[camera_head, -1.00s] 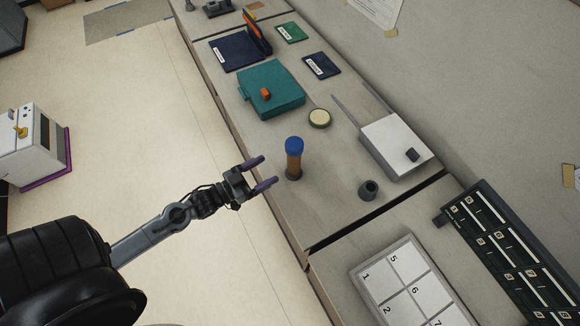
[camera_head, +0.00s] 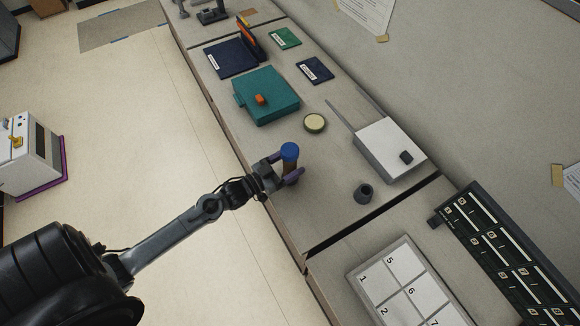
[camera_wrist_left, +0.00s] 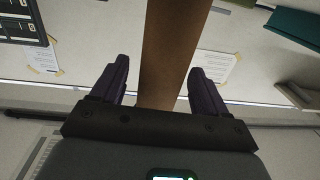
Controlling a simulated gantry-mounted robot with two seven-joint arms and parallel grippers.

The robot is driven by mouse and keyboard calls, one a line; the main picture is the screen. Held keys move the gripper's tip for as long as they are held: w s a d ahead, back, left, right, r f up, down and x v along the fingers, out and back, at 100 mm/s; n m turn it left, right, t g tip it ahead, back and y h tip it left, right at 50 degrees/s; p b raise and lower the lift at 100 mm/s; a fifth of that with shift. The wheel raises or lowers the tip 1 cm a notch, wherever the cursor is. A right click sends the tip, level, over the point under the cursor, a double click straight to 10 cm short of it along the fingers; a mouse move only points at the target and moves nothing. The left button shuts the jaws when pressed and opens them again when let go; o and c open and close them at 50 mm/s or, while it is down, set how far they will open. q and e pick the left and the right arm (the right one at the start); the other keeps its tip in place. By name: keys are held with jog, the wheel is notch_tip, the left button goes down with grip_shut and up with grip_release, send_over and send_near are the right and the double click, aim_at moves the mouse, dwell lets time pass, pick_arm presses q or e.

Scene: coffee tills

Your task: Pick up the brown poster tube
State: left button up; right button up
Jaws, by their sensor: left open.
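The brown poster tube (camera_head: 289,163) stands upright on the counter in the head view, with a blue cap (camera_head: 290,150) on top. My left gripper (camera_head: 285,170) is open, with its purple fingers on either side of the tube. In the left wrist view the brown tube (camera_wrist_left: 170,50) runs between the two purple fingertips of my left gripper (camera_wrist_left: 160,75), with visible gaps on both sides. The tube's lower part is partly hidden by the fingers in the head view. My right gripper is not in view.
A teal case (camera_head: 268,97) and a round cream-topped tin (camera_head: 315,123) lie beyond the tube. A white box (camera_head: 388,150) and a small dark cup (camera_head: 363,193) stand to the right. A numbered tray (camera_head: 402,285) is nearer. Counter around the tube's far side is clear.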

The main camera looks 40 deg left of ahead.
pick_arm(q)
jog(key=shift+w, duration=0.2)
jog(key=shift+c, duration=0.4)
jog(key=c, duration=1)
jog(key=shift+r, duration=0.1)
